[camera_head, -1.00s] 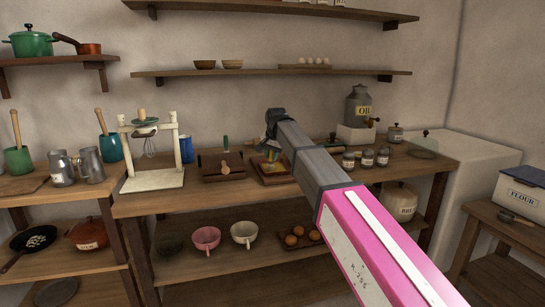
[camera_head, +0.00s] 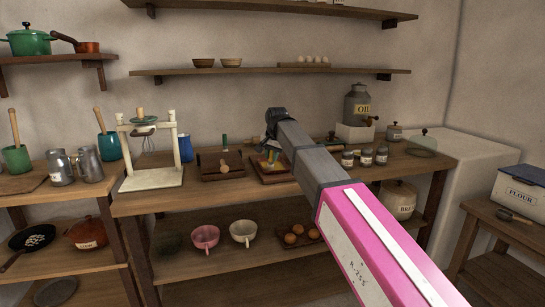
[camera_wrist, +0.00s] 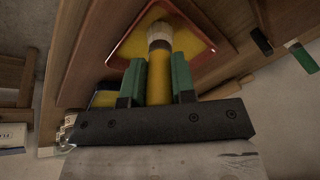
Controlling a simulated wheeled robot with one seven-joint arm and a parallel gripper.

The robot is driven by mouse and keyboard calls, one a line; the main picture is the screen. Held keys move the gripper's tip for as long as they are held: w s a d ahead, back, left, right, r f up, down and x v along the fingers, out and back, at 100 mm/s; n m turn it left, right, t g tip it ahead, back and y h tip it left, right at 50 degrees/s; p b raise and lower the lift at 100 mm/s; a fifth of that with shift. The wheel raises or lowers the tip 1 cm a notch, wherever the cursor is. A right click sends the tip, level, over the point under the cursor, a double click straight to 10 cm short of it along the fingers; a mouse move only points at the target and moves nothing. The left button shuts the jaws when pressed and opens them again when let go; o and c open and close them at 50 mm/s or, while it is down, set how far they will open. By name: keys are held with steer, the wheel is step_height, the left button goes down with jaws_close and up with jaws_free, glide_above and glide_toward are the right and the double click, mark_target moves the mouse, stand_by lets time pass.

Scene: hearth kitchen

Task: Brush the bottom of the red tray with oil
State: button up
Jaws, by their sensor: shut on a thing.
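My gripper (camera_wrist: 159,78) is shut on a brush (camera_wrist: 159,62) with a yellow handle and pale bristles; its green fingers sit on either side of the handle. The bristle end lies over the yellow inside of the red tray (camera_wrist: 118,63) in the wrist view. I cannot tell whether the bristles touch the tray bottom. In the head view the red tray (camera_head: 263,177) sits on the table below my gripper (camera_head: 268,157), partly hidden by my arm. The canister marked OIL (camera_head: 358,105) stands at the back right.
A wooden board (camera_head: 211,172) lies left of the tray on the table (camera_head: 140,203). Small labelled jars (camera_head: 366,158) stand to the right. A white stand (camera_head: 150,178) is at the left. A wall shelf (camera_head: 270,71) runs above.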

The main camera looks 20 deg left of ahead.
steer(key=shift+w+a, duration=0.5)
steer(key=shift+w, duration=0.4)
steer(key=shift+r, duration=2.95)
steer(key=shift+r, duration=0.1)
step_height(320, 180, up, 3)
steer(key=shift+f, duration=0.1)
steer(key=shift+s, duration=0.1)
